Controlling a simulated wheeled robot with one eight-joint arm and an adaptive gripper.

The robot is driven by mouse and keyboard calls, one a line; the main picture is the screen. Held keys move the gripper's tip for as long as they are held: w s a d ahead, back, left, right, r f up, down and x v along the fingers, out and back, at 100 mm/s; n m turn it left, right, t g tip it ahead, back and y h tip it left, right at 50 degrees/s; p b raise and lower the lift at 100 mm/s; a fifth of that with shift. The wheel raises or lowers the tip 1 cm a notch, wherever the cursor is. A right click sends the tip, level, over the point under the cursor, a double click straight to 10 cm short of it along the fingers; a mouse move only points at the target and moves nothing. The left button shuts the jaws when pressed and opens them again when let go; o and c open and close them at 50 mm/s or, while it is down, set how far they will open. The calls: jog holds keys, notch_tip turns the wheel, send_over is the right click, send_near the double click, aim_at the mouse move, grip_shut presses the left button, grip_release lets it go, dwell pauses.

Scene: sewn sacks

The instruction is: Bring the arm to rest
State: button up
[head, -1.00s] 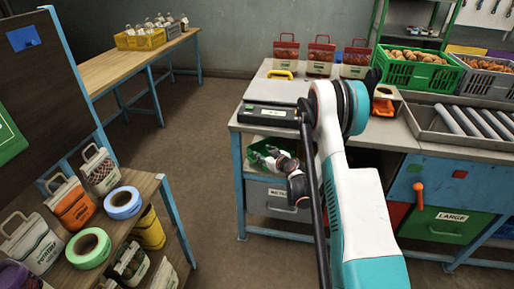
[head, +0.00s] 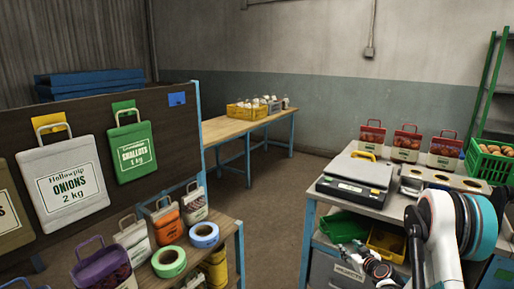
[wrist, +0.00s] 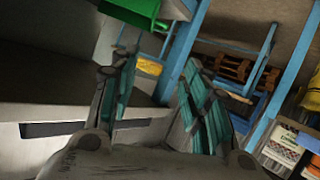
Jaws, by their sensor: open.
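My white and teal arm (head: 440,240) is at the lower right of the head view, beside the workbench. My gripper (head: 350,252) hangs low in front of the bench's lower shelf, near a green bin (head: 343,226) and a yellow bin (head: 386,242). In the wrist view my gripper (wrist: 158,72) shows two teal-padded fingers spread apart, with nothing between them. I cannot tell from the head view how far the fingers are from the bins.
A scale (head: 355,180) and several red-topped sacks (head: 407,145) stand on the workbench (head: 340,205). At left, a shelf (head: 225,228) carries small sacks and tape rolls (head: 204,235). A board (head: 90,150) holds larger sacks. Floor (head: 268,195) between is clear.

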jog(key=s+a+r+g, duration=0.1)
jog(key=a+r, duration=0.2)
jog(key=r, duration=0.4)
jog(key=s+a+r+g, duration=0.1)
jog(key=s+a+r, duration=0.1)
jog(key=a+r, duration=0.35)
jog(key=s+a+r+m+g, duration=0.15)
jog(key=s+a+r, duration=0.35)
jog(key=s+r, duration=0.7)
jog(key=s+a+r+m+g, duration=0.1)
jog(key=s+a, duration=0.1)
jog(key=s, duration=1.2)
jog(key=s+a+r+m+g+h, duration=0.1)
jog(key=s+a+r+g, duration=0.1)
jog(key=s, duration=1.1)
jog(key=shift+s+r, duration=0.15)
jog(key=shift+s, duration=0.25)
